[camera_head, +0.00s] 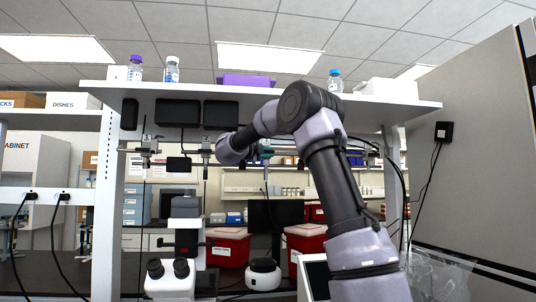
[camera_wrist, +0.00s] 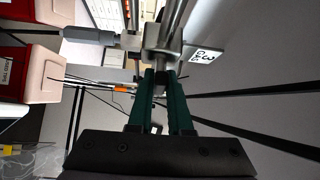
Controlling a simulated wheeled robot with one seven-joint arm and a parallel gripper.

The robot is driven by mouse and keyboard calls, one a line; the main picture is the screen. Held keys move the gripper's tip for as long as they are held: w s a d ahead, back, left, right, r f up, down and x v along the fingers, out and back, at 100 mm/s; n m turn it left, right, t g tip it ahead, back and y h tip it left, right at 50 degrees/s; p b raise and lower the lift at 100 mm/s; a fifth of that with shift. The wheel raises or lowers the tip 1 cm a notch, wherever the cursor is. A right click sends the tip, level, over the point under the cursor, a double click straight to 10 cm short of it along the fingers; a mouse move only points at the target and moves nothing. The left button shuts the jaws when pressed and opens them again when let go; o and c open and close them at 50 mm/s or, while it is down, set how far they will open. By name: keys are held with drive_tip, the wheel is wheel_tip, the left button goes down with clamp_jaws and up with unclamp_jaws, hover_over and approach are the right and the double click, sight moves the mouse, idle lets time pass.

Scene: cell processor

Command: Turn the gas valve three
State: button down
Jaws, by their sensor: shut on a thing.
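The gas valves hang in a row under the shelf. One metal valve (camera_head: 149,150) is at the left and a second valve (camera_head: 206,148) is right of it. The two green fingers are shut on that valve's lower end. In the head view my gripper (camera_head: 266,154) shows only as a small green part beyond my arm, which hides much of the valve there.
The white shelf (camera_head: 420,103) runs above the valves, with bottles on top. Red bins (camera_head: 228,247), a microscope (camera_head: 170,279) and a small round device (camera_head: 263,274) stand on the bench below. Thin rods and cables hang near the valves. A grey wall closes the right side.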

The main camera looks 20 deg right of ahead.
drive_tip(key=n+t+h, duration=0.1)
drive_tip(key=n+t, duration=0.1)
drive_tip(key=n, duration=0.1)
drive_tip(key=shift+f+n+t+h, duration=0.1)
drive_tip(key=shift+n+t+h, duration=0.2)
drive_tip(key=shift+h, duration=0.1)
drive_tip(key=n+t, duration=0.4)
drive_tip(key=n, duration=0.1)
drive_tip(key=shift+n, duration=0.4)
drive_tip(key=n+t+y, duration=0.2)
drive_tip(key=n+t, duration=0.1)
drive_tip(key=n, duration=0.1)
drive_tip(key=n+t+y, duration=0.2)
drive_tip(key=n, duration=0.2)
drive_tip(key=shift+t, duration=0.4)
drive_tip(key=shift+n+t+y, duration=0.9)
drive_tip(key=shift+n+y, duration=1)
drive_tip(key=shift+n, duration=0.25)
drive_tip(key=shift+n+t+y, duration=0.9)
drive_tip(key=shift+n+y, duration=1)
drive_tip(key=shift+n, duration=0.25)
drive_tip(key=shift+n+y, duration=0.4)
drive_tip(key=shift+y, duration=0.1)
drive_tip(key=c, duration=0.8)
unclamp_jaws()
drive_tip(key=shift+c, duration=0.2)
drive_tip(key=shift+h, duration=0.3)
